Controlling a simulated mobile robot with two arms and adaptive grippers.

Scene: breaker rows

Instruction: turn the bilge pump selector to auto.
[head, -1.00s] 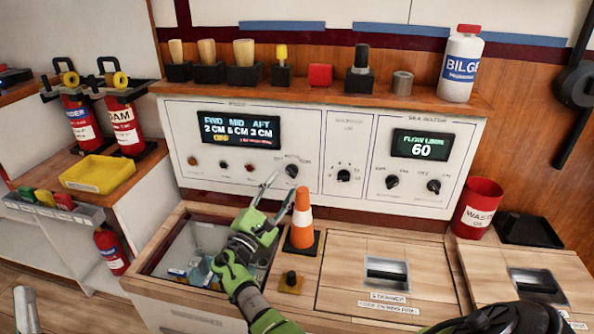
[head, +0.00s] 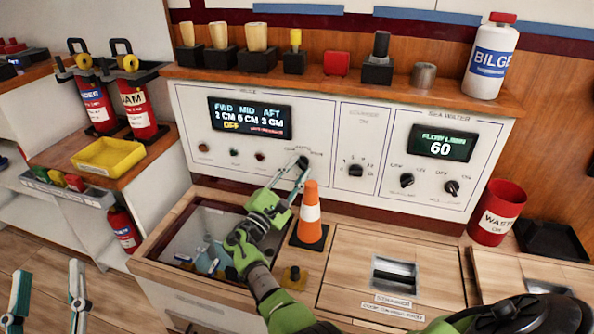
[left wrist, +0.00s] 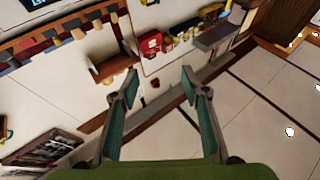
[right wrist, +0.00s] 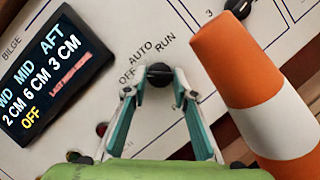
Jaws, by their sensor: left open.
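The bilge pump selector is a black knob (right wrist: 159,75) on the white panel, with OFF, AUTO and RUN printed around it in the right wrist view. The bilge display (right wrist: 48,78) beside it reads OFF in yellow. My right gripper (right wrist: 158,84) is open at the knob, one fingertip on each side. I cannot tell whether they touch it. In the head view my right gripper (head: 296,166) hides most of the knob. My left gripper (head: 48,290) is open and empty at the lower left, far from the panel; its spread fingers show in the left wrist view (left wrist: 160,80).
An orange and white cone (head: 310,215) stands just right of my right arm and looms close in the right wrist view (right wrist: 265,85). Below the arm is an open bin (head: 160,240). Other knobs (head: 355,170) sit further right on the panel. A shelf (head: 330,85) with several items runs above.

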